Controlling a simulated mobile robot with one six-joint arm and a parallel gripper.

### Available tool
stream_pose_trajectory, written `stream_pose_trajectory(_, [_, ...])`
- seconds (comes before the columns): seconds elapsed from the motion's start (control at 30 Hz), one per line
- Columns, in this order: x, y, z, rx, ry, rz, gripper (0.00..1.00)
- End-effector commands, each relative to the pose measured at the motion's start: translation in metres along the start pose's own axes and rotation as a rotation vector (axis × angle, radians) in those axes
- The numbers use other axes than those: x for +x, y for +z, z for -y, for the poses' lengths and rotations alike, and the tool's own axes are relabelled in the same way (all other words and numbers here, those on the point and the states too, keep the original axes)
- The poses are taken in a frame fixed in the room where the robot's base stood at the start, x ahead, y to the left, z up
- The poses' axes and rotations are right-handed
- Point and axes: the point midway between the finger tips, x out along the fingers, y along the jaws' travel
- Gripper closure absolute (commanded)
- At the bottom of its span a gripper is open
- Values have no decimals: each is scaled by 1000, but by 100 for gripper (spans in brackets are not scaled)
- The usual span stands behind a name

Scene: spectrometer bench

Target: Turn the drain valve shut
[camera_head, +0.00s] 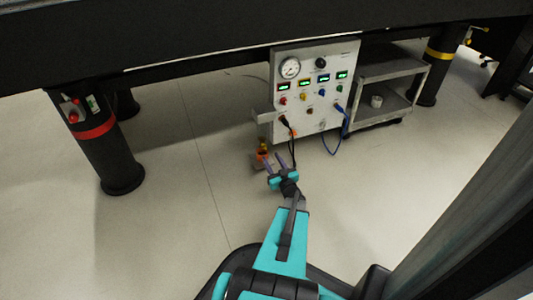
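I see nothing held between the fingers.
The panel (312,75) has a gauge, lit displays and knobs. Black and blue cables hang below it. A grey shelf cart (385,72) stands right of it. Thick black bench legs (108,160) stand left and right. The pale floor (165,215) at left is clear.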

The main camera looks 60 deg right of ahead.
Motion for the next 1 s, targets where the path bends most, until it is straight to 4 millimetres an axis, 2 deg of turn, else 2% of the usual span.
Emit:
stream_pose_trajectory(0.03, [9, 3, 0, -1, -2, -2, 61])
stream_pose_trajectory(0.3, [47, 3, 0, 0, -1, -2, 61])
stream_pose_trajectory(0.5, [64, 1, 0, 0, -1, -1, 61])
stream_pose_trajectory(0.93, [69, 0, 1, 0, 0, 0, 61])
stream_pose_trajectory(1.0, [69, 0, 1, 0, 0, 0, 72])
